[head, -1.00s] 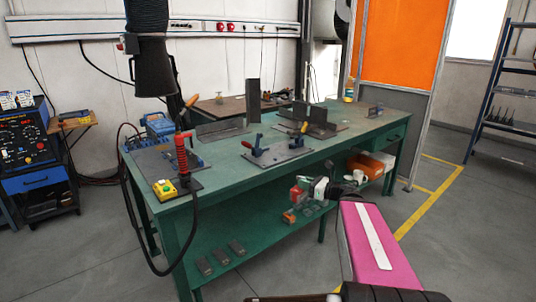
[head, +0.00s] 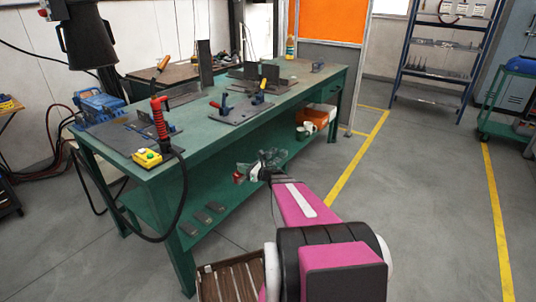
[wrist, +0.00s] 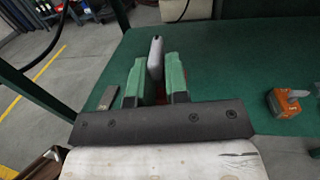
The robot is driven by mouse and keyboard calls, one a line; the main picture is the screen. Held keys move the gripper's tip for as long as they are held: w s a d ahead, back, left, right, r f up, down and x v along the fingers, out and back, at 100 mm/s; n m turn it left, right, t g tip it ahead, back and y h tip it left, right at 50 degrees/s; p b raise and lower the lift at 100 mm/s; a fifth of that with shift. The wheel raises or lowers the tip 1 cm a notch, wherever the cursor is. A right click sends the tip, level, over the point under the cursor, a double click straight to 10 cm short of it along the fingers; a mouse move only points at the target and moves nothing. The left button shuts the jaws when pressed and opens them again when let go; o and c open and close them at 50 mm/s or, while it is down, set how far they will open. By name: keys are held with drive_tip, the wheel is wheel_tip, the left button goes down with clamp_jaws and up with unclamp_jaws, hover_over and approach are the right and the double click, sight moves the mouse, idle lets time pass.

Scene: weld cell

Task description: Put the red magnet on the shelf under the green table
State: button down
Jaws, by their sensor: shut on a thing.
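The red magnet (head: 237,177) is in my gripper (head: 246,172), at the front of the green table (head: 225,135). In the wrist view my gripper (wrist: 156,85) has green fingers closed on it; a grey plate-like part (wrist: 155,58) sticks out beyond them and a little red shows between. The fingers hide most of it. The lower shelf (head: 185,232) is a green board under the tabletop. In the wrist view the shelf (wrist: 220,60) lies beneath and ahead of the fingers. I cannot tell whether the magnet touches it.
Several grey blocks (head: 202,218) lie on the shelf's left part. An orange and grey item (wrist: 284,103) lies on the shelf to the right of my gripper. A black cable loops by the table's left end.

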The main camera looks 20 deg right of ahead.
wheel_tip(320, 180, down, 9)
drive_tip(key=w+d, duration=0.2)
drive_tip(key=w, duration=0.1)
hover_over(237, 194)
wheel_tip(237, 194, down, 7)
drive_tip(key=shift+m+t+h, duration=0.3)
drive_tip(key=shift+h, duration=0.1)
drive_tip(key=shift+f, duration=2.15)
drive_tip(key=shift+f, duration=0.1)
drive_tip(key=c, duration=1.1)
unclamp_jaws()
drive_tip(key=shift+f, duration=0.1)
